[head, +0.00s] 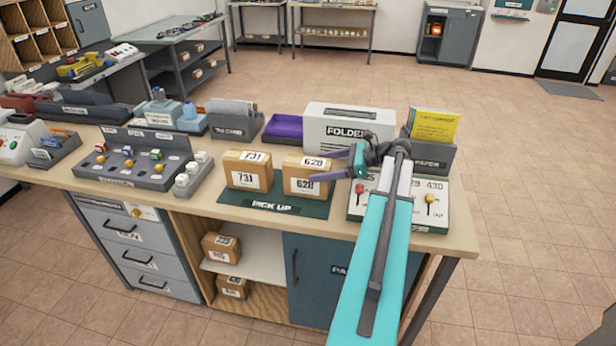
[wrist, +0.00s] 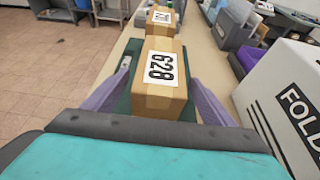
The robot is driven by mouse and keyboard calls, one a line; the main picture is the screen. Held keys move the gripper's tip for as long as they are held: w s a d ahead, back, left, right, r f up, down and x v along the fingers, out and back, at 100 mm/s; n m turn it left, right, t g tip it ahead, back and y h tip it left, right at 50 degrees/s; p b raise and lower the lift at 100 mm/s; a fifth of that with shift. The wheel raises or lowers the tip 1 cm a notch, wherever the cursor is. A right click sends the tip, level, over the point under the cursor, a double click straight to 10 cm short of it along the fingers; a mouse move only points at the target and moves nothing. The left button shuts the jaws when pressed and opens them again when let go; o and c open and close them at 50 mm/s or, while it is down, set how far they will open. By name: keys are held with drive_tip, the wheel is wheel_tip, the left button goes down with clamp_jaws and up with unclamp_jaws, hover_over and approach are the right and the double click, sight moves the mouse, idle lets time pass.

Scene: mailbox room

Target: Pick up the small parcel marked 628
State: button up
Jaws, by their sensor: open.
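The small parcel marked 628 (head: 306,178) is a brown cardboard box with white labels. It stands on the right part of a dark green mat (head: 230,199) lettered PICK UP. My gripper (head: 335,165) is at its right side, open, with purple fingers pointing left. In the wrist view the 628 parcel (wrist: 160,80) lies between the two open fingers (wrist: 160,100), with a finger on either side. I cannot tell whether either finger touches it. A similar parcel marked 731 (head: 248,171) stands to its left on the mat, and farther ahead in the wrist view (wrist: 160,18).
A white FOLDER box (head: 346,129) stands close behind the parcel. A panel with knobs (head: 432,205) lies right of the mat, partly under my arm. A grey rack (head: 135,158) stands to the left. More parcels (head: 219,246) sit on shelves below the counter (head: 290,222).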

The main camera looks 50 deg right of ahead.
sight(307, 169)
idle(0.3)
drive_tip(key=shift+w+a+f+p, duration=0.15)
drive_tip(key=shift+w+a+p, duration=0.25)
drive_tip(key=shift+w, duration=0.1)
drive_tip(key=shift+p+x, duration=0.55)
drive_tip(key=shift+x, duration=1.4)
drive_tip(key=c, duration=1.6)
